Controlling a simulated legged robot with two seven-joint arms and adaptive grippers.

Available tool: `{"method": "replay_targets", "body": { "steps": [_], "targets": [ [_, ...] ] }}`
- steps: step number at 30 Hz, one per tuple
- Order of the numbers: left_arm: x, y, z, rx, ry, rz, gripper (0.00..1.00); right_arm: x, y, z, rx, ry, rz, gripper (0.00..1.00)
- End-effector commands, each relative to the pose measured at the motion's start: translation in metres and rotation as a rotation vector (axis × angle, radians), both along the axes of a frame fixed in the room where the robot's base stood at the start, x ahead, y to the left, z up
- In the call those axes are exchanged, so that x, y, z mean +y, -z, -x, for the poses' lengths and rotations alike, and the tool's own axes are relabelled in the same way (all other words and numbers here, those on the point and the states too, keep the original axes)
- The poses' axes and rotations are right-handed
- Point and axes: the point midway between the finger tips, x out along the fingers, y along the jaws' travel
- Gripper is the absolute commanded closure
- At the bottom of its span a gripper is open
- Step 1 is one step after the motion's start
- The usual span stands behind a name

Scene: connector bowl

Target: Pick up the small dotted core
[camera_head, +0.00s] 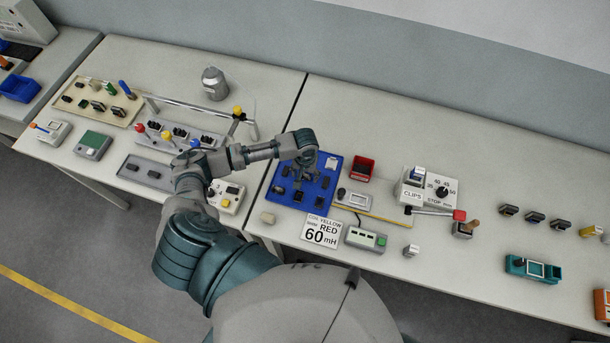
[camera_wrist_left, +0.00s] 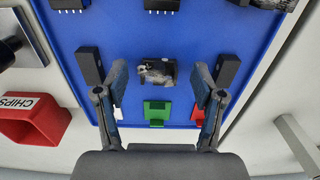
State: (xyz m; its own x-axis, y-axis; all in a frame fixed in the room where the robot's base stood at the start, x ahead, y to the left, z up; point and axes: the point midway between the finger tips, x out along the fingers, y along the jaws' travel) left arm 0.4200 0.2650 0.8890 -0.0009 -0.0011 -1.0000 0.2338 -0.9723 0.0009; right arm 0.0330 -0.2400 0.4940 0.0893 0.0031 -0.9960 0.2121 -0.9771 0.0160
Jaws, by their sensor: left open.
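The small dotted core (camera_wrist_left: 157,72), a dark block with pale speckles, lies on the blue board (camera_wrist_left: 160,35) in the left wrist view. My left gripper (camera_wrist_left: 160,82) is open, with one finger on each side of the core in the picture and visible gaps to both. Whether the fingertips are down at its height I cannot tell. In the head view my left gripper (camera_head: 305,174) is over the blue board (camera_head: 322,207), and I cannot make out the core there. My right gripper is not in view.
Dark upright blocks (camera_wrist_left: 89,65) (camera_wrist_left: 227,70) stand just outside both fingers. A green piece (camera_wrist_left: 157,113) lies nearer the wrist. A red bin (camera_head: 362,167) and a 60 mH sign (camera_head: 321,232) are beside the board.

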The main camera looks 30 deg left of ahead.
Motion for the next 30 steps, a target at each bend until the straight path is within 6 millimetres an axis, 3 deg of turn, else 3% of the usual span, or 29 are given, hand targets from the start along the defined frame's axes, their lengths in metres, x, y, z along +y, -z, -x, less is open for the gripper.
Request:
{"method": "replay_targets", "body": {
  "steps": [9, 17, 30],
  "targets": [
    [0.0021, 0.0081, 0.0002, -0.001, 0.001, 0.002, 0.31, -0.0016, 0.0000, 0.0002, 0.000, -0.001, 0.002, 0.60],
    [0.0020, 0.0080, 0.0001, 0.000, 0.001, 0.001, 0.95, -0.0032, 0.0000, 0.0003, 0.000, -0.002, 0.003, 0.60],
    [0.0018, -0.0005, -0.0002, -0.001, 0.000, 0.001, 0.96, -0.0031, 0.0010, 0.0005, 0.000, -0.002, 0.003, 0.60]
  ]
}}
